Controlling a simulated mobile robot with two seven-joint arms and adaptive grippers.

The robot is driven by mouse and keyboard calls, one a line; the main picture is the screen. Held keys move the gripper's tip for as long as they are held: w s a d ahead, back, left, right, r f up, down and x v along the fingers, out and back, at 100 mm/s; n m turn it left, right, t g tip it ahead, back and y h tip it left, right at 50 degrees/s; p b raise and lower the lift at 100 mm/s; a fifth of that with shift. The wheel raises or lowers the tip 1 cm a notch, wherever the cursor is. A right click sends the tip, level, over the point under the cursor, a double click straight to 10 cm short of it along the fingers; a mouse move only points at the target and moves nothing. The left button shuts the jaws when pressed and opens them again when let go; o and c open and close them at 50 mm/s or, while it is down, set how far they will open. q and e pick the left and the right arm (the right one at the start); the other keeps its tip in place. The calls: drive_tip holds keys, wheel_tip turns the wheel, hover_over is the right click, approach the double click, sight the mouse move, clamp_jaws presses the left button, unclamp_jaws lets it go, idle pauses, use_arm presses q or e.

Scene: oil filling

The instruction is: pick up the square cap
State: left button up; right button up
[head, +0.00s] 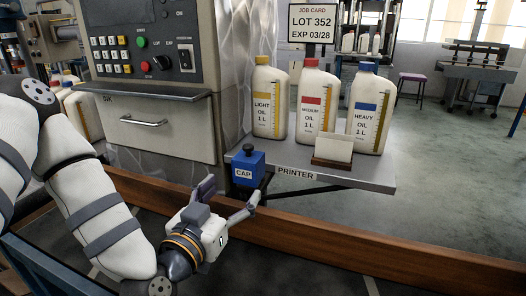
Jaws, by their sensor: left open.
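A blue square block marked CAP (242,171) stands upright at the front left corner of the grey shelf. A dark knob (248,149) sits on its top; I cannot tell whether this block is the square cap itself or a holder for it. My left gripper (233,190) is open just in front of and below the block. Its fingers are spread, one to the left of the block and one near its lower right edge. I see nothing between them, and contact with the block cannot be made out. My right gripper is out of view.
The grey shelf (375,181) marked PRINTER holds three oil bottles: light (269,103), medium (317,103) and heavy (371,110). A blank white card (334,146) stands in front. A control cabinet (160,130) stands left of the shelf. A wooden rail (330,244) runs below.

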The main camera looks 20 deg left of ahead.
sight(243, 168)
use_arm(q)
drive_tip(key=w, duration=0.3)
drive_tip(key=w+a, duration=0.1)
drive_tip(key=w, duration=0.3)
drive_tip(key=w+b, duration=0.1)
drive_tip(key=w, duration=0.2)
drive_tip(key=shift+w+a+r, duration=0.15)
drive_tip(key=shift+a+r, duration=0.2)
drive_tip(key=shift+w+r, duration=0.1)
drive_tip(key=shift+w, duration=0.2)
drive_tip(key=c, duration=1.2)
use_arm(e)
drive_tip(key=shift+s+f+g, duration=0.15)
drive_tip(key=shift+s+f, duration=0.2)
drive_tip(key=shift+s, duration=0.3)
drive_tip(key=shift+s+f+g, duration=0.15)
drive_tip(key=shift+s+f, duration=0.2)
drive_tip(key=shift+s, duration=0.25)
